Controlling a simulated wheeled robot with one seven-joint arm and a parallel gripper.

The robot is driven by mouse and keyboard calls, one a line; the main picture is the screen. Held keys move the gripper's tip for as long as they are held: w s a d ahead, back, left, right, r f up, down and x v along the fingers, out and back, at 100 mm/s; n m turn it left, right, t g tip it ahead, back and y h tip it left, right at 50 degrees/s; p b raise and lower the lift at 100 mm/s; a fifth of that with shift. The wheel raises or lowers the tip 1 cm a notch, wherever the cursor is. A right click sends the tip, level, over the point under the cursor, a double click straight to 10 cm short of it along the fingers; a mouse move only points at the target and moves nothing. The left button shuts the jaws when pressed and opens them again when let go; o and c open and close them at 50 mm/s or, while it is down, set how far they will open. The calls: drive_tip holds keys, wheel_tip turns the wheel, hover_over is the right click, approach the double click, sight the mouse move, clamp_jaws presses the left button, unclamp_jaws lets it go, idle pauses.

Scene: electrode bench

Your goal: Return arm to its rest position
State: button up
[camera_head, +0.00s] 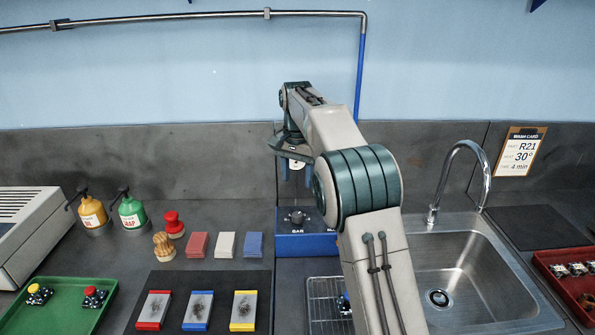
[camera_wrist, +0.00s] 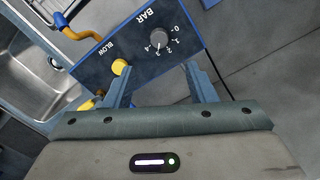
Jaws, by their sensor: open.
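My arm reaches from the lower middle of the head view up toward the back wall and bends down at its far end. My gripper (camera_head: 296,172) is partly hidden there by my own arm, above the blue control box (camera_head: 305,243). In the wrist view my gripper (camera_wrist: 158,78) is open, with two blue-grey fingers apart and nothing between them. The blue box (camera_wrist: 140,62) lies beyond the fingertips. It has a dial (camera_wrist: 159,37) marked BAR and a yellow button (camera_wrist: 120,66) marked BLOW.
A sink (camera_head: 465,270) with a tall tap (camera_head: 465,146) is right of my arm. A wire rack (camera_head: 325,310) stands by my arm. Left are a green tray (camera_head: 60,310), a dark mat (camera_head: 177,282) with three plates, and two pump bottles. A red tray (camera_head: 562,268) is far right.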

drive_tip(key=shift+r, duration=0.85)
drive_tip(key=s+d+r+n+t, duration=0.15)
drive_tip(key=s+d, duration=0.25)
drive_tip(key=s, duration=0.4)
drive_tip(key=s+d+r+n, duration=0.1)
drive_tip(key=s+d+r, duration=0.3)
drive_tip(key=s, duration=0.5)
drive_tip(key=s+d+f+n, duration=0.1)
drive_tip(key=s+f, duration=0.2)
drive_tip(key=s, duration=0.3)
drive_tip(key=s+d+f+n+t, duration=0.1)
drive_tip(key=s+d+f, duration=0.1)
drive_tip(key=s, duration=0.5)
drive_tip(key=s+d+f+n+t, duration=0.1)
drive_tip(key=s+f, duration=0.3)
drive_tip(key=s, duration=0.3)
drive_tip(key=shift+s+d+f, duration=0.15)
drive_tip(key=shift+d+f, duration=0.2)
drive_tip(key=shift+d, duration=0.05)
drive_tip(key=shift+n, duration=0.25)
